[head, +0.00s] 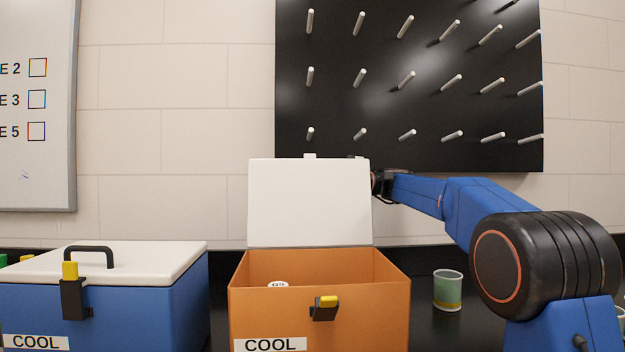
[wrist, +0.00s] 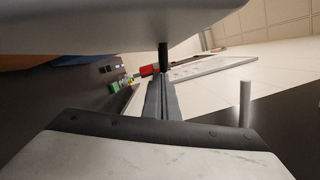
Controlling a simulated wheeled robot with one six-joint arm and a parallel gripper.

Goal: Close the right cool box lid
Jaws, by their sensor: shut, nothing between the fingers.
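My gripper (wrist: 163,88) is shut and empty. In the head view my wrist reaches behind the lid's right edge, and the lid hides the fingers. In the wrist view the pale lid (wrist: 150,25) fills the top, close beside the fingers, with a dark post (wrist: 163,55) near the fingertips. I cannot tell whether they touch.
A blue cool box (head: 110,300) with a closed white lid (head: 130,262) stands on the left. A cup with green contents (head: 447,290) stands right of the orange box, near my arm. A black peg board (head: 420,110) hangs on the wall behind.

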